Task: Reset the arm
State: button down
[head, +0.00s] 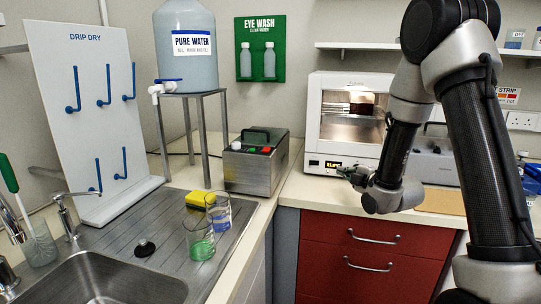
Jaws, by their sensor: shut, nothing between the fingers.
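My arm comes in from the right side of the head view and bends down over the bench. My gripper (352,174) is at its end, small and dark, in front of the white oven-like unit (318,148) and above the front edge of the worktop. It is shut and holds nothing that I can see. It is apart from the sink-side glassware. My arm hides part of the unit's right side and the bench behind it.
A grey metal box (255,168) stands left of my gripper. Red drawers (368,255) lie below.

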jog(key=s+d+r+m+g+h, duration=0.3)
jog(key=s+d+r+m, duration=0.2)
jog(key=s+r+m, duration=0.15)
jog(key=s+r+m+g, duration=0.2)
jog(key=s+m, duration=0.2)
jog(key=s, duration=0.6)
jog(key=s+d+r+m+g+h, duration=0.1)
jog(key=s+r+m+g, duration=0.1)
jog(key=s, duration=0.9)
jog(key=s+d+r+m+g, duration=0.1)
jog(key=s+m+g, duration=0.2)
jog(key=s+m, duration=0.3)
jog(key=s, duration=0.4)
jog(key=shift+s+d+r+m+g, duration=0.15)
jog(key=shift+s+r+m+g, duration=0.15)
jog(key=shift+r+m+g, duration=0.1)
